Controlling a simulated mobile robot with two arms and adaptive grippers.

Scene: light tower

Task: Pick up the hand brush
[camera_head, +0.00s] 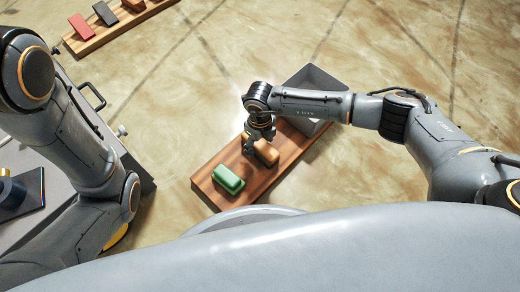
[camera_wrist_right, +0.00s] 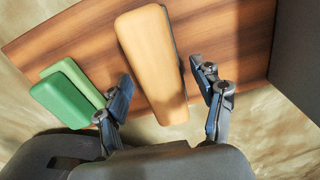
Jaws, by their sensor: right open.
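The hand brush looks to be the tan, wood-coloured block (camera_head: 266,152) on a wooden board (camera_head: 205,187). In the right wrist view the brush (camera_wrist_right: 152,60) is long with rounded edges and a dark underside along its right edge. My right gripper (camera_head: 249,147) is over the board at the brush. In the right wrist view the open fingers (camera_wrist_right: 165,82) are on either side of the brush's near part, with no clear grip on it. My left arm shows at the left, but its gripper is out of view.
A green two-layered block (camera_head: 228,180) lies on the board beside the brush, left of my fingers in the wrist view. A grey bin (camera_head: 312,80) stands at the board's far end. Another board (camera_head: 125,20) with several blocks is at upper left. A grey cabinet is at left.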

